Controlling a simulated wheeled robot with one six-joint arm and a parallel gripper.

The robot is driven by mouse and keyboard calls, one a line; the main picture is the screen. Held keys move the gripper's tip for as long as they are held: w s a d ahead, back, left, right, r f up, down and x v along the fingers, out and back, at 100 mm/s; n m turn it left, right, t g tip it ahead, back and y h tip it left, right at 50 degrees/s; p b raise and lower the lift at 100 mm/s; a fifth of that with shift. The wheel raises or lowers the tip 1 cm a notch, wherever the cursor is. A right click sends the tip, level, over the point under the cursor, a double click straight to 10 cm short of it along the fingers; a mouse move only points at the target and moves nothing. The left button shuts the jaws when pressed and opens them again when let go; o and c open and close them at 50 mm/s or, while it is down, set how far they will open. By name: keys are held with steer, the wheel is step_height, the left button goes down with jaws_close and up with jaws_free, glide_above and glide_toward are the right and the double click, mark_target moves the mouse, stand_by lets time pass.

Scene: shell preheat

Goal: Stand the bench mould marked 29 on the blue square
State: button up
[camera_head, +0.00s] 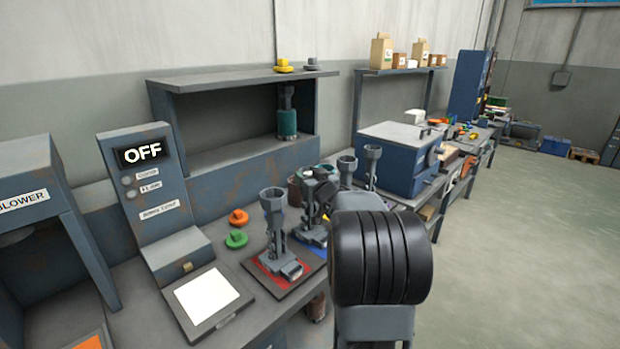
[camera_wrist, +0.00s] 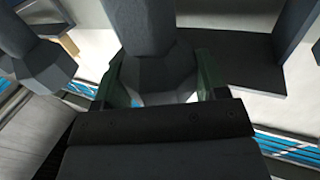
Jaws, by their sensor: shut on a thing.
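My gripper (camera_wrist: 158,82) is shut around a grey mould (camera_wrist: 152,28), with a greenish finger on each side of it in the wrist view. In the head view this mould (camera_head: 308,212) appears upright at the blue square (camera_head: 318,241), of which only a small part shows. My arm and the gripper hide part of it, and I cannot tell whether its base touches the square. Another grey mould (camera_head: 274,222) stands upright on the red square (camera_head: 262,275). I cannot read the number 29 on any mould.
More grey funnel-topped pieces (camera_head: 372,165) stand behind the gripper. Orange (camera_head: 238,216) and green (camera_head: 236,239) parts lie left of the moulds. A white plate (camera_head: 206,297) lies at the front, beside a control box reading OFF (camera_head: 143,190). A blue machine (camera_head: 398,160) stands further right.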

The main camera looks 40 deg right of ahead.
steer(key=o, duration=1.6)
steer(key=shift+r, duration=0.1)
steer(key=v, duration=1.2)
steer(key=s+a+f+g+y, duration=0.1)
steer(key=s+a+f+g, duration=0.3)
steer(key=a, duration=0.4)
steer(key=s+a+f+n+g+y, duration=0.1)
steer(key=s+a+f+g, duration=0.4)
steer(key=a, duration=0.3)
steer(key=s+a+f+n+g+y, duration=0.1)
steer(key=s+a+f+g, duration=0.3)
steer(key=a, duration=0.5)
steer(key=shift+s+a+f+g+y, duration=0.15)
steer(key=shift+s+f+g+y, duration=0.25)
steer(key=shift+g, duration=0.4)
steer(key=shift+n+t, duration=0.3)
steer(key=r+p, duration=0.4)
steer(key=r, duration=0.1)
steer(key=r+p, duration=0.5)
steer(key=shift+w+a, duration=0.1)
steer(key=shift+a, duration=0.15)
